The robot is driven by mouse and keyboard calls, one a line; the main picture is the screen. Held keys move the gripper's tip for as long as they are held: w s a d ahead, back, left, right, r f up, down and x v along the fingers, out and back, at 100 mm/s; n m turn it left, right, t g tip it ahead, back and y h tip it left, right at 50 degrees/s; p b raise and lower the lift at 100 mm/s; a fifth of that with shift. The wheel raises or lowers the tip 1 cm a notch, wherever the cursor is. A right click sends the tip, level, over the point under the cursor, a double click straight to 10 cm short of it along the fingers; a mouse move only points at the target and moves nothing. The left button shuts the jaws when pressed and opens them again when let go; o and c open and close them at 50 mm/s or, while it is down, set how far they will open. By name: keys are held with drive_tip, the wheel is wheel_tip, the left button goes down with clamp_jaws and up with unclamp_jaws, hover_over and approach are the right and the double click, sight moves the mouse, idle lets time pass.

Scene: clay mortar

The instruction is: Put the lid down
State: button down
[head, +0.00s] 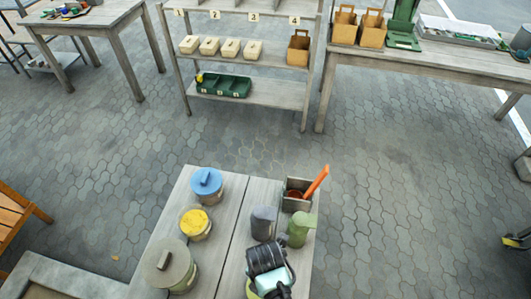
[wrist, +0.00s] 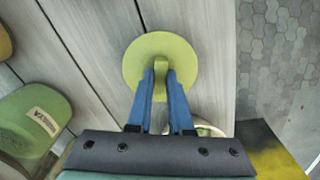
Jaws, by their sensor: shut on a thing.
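A round lime-green lid (wrist: 183,55) with an upright ridge handle lies between the tips of my gripper (wrist: 160,75) in the wrist view. The two blue fingers are shut on the handle. The lid is over the grey plank table (wrist: 105,25); whether it touches the boards cannot be told. A round, light green-rimmed opening (wrist: 207,131) shows just below the fingers, mostly hidden by the gripper body. In the head view, my dark wrist covers the near table, and a lime-green curved edge (head: 253,291) shows beside it.
Blue-lidded (head: 206,182), yellow-lidded (head: 194,222) and grey-lidded (head: 170,265) jars stand along the table's left side. A dark grey vessel (head: 263,222), a green vessel (head: 299,229) and a metal box (head: 296,204) with an orange-handled tool (head: 316,182) stand on the right. The boards between are clear.

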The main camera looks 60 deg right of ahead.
drive_tip(key=shift+f, duration=0.75)
drive_tip(key=shift+f, duration=0.2)
drive_tip(key=c, duration=0.8)
unclamp_jaws()
drive_tip(key=shift+r, duration=0.1)
wheel_tip(320, 180, up, 12)
drive_tip(key=shift+r+p, duration=0.1)
drive_tip(key=shift+p, duration=0.25)
